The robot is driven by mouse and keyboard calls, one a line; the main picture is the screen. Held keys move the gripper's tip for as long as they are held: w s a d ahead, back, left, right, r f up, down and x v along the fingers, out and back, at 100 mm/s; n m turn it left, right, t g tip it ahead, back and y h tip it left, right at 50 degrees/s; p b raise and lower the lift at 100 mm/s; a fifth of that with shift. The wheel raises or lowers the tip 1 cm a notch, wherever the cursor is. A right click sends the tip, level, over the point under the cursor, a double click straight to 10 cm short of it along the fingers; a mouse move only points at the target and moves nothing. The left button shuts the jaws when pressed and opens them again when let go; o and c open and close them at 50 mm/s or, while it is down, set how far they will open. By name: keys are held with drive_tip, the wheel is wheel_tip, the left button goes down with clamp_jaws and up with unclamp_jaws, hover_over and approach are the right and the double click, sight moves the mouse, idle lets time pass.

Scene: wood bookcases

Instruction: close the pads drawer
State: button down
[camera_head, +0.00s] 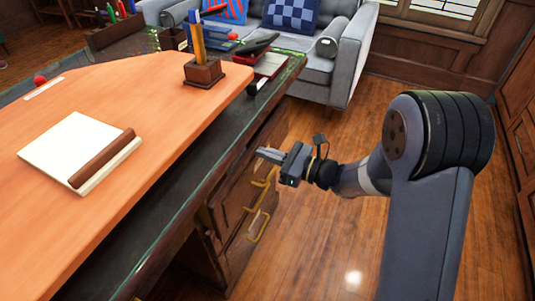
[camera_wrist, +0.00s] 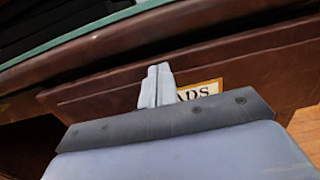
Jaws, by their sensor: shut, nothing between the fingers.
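The pads drawer's front (camera_wrist: 115,100) is dark reddish-brown wood in the wrist view. It carries a brass-framed white label (camera_wrist: 200,90), with "ADS" readable and its left part hidden by my fingers. My gripper (camera_wrist: 158,70) is shut and empty, its fingertips over the drawer front, near its upper edge; I cannot tell whether they touch it. In the head view my gripper (camera_head: 262,153) is beside the desk's drawer side, above brass handles (camera_head: 258,226). How far the drawer stands out is not clear.
The desk (camera_head: 150,110) has an orange-brown top holding a notepad (camera_head: 72,145) and a pencil holder (camera_head: 204,72). A dark green-edged ledge runs above the drawers. A grey sofa (camera_head: 345,60) stands behind. The wooden floor right of the desk is clear around my arm.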

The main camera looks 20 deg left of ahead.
drive_tip(key=a, duration=0.4)
drive_tip(key=shift+w, duration=0.15)
drive_tip(key=shift+a+r, duration=0.1)
drive_tip(key=shift+a, duration=0.1)
drive_tip(key=shift+w, duration=0.1)
drive_tip(key=shift+d, duration=0.25)
drive_tip(key=p, duration=0.2)
approach(252, 145)
drive_tip(key=d, duration=0.3)
drive_tip(key=d+f, duration=0.1)
drive_tip(key=shift+s+d+f, duration=0.15)
drive_tip(key=shift+s+d, duration=0.05)
drive_tip(key=shift+s, duration=0.1)
